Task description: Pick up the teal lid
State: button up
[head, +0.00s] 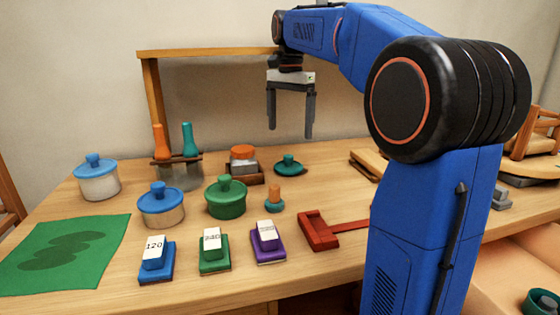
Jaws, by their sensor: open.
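The teal lid (289,166) is a low, round lid with a knob on top. It lies on the wooden table, to the right of a small brown tray, with no pot under it that I can see. My gripper (290,131) hangs fingers down in the air above the lid in this view. Its two grey fingers are wide apart with nothing between them. I cannot tell how far in depth the fingertips are from the lid.
Close by are the brown tray (232,175) with an orange-topped block, a green lidded pot (226,199) and a small teal piece with a tan knob (274,205). A wooden frame (150,100) stands behind.

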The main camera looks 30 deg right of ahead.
aim_at(289, 155)
jog(key=f, duration=0.6)
jog(key=shift+w+f, duration=0.25)
jog(key=shift+w, duration=0.15)
jog(key=shift+s+d+f, duration=0.1)
jog(key=shift+f, duration=1.25)
jog(key=shift+d+f, duration=0.1)
jog(key=shift+f, duration=1.25)
jog(key=c, duration=1.1)
